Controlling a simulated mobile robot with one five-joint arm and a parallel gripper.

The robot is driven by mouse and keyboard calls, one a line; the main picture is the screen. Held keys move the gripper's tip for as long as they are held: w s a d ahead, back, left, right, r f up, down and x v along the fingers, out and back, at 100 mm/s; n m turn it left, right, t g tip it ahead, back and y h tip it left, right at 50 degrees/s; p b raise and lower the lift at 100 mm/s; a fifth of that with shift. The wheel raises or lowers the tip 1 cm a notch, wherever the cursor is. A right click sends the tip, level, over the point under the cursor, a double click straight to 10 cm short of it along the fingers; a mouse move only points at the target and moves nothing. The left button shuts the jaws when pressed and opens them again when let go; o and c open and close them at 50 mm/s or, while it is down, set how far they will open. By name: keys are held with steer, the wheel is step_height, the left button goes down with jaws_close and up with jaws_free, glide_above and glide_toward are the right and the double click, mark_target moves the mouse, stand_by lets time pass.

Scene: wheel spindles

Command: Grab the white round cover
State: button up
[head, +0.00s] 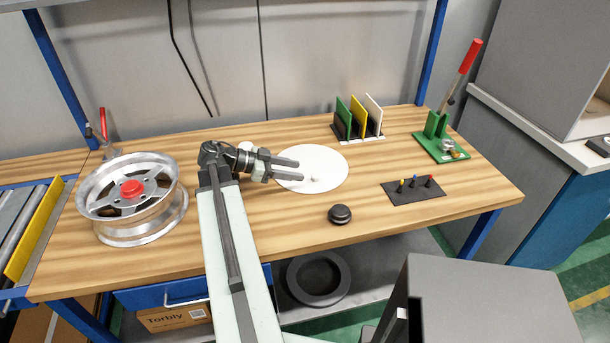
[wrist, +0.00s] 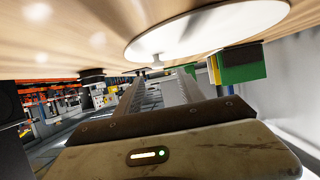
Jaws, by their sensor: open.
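The white round cover (head: 325,160) is a flat disc with a small white knob (head: 313,179), lying on the wooden table near its middle. My gripper (head: 299,170) is open and empty, reaching in from the left, its two fingers over the cover's left part. The knob lies just beyond the fingertips in the head view. The wrist view is upside down; in it the cover (wrist: 205,25) and its knob (wrist: 157,62) show past the fingertips (wrist: 162,78), with the knob roughly between their lines. The fingers appear apart from the knob.
A dark round cap (head: 340,214) sits in front of the cover. A black pad with small pegs (head: 413,189) lies to the right. A rack of coloured plates (head: 360,120) stands behind. A green clamp (head: 440,145) is far right, and a wheel rim (head: 133,200) left.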

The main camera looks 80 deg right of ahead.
mark_target(315, 175)
steer(key=shift+w+f, duration=0.15)
steer(key=shift+w, duration=0.05)
steer(key=b+x, duration=0.2)
steer(key=x, duration=0.6)
steer(key=shift+s+a+b, duration=0.15)
steer(key=shift+a+b, duration=0.05)
steer(key=shift+b, duration=0.15)
jaws_close()
